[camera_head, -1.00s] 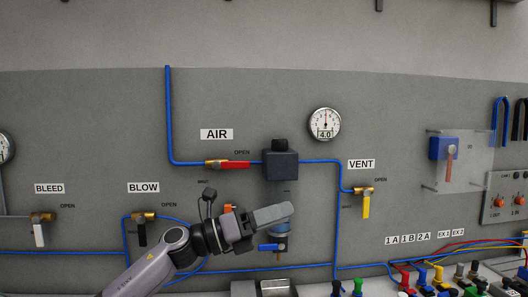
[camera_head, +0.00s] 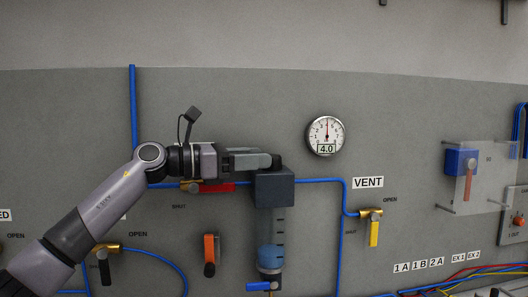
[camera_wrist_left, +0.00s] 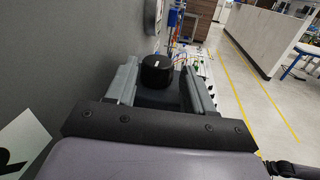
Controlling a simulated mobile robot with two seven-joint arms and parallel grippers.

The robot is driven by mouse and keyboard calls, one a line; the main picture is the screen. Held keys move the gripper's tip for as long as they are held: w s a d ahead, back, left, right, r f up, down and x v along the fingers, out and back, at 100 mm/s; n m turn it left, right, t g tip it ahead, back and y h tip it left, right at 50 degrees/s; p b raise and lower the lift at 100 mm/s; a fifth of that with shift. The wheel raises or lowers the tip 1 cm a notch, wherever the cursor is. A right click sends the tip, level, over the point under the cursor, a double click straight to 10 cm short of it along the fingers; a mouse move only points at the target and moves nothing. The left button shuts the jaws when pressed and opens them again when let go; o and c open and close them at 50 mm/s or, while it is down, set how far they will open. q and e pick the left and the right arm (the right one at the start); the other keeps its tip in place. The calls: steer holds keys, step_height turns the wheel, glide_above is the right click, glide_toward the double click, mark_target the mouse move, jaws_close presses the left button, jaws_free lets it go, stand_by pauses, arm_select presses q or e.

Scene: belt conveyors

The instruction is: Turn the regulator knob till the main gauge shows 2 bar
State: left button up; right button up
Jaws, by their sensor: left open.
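The regulator is a dark box (camera_head: 274,187) on the blue air pipe, with a black knob (camera_head: 278,162) on top. The main gauge (camera_head: 325,135) is a round white dial whose display reads 4.0. My left gripper (camera_head: 270,160) reaches in from the left at knob height and partly hides the knob. In the left wrist view the round black knob (camera_wrist_left: 156,69) stands between the two open grey fingers (camera_wrist_left: 160,78). I cannot tell whether either finger touches it. My right gripper is not in view.
The red AIR valve handle (camera_head: 212,188) lies just below my left gripper. A yellow VENT handle (camera_head: 374,233) is at the right and an orange-black handle (camera_head: 209,255) at lower left. A clear plate (camera_head: 485,176) stands off the wall farther right.

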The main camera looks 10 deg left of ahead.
arm_select(q)
steer(key=shift+p+x, duration=0.3)
steer(key=shift+x, duration=1.05)
steer(key=shift+a, duration=0.1)
steer(key=c, duration=0.8)
steer(key=shift+n+t+y+b, duration=0.3)
steer(key=shift+n+t, duration=0.1)
steer(key=shift+t, duration=0.1)
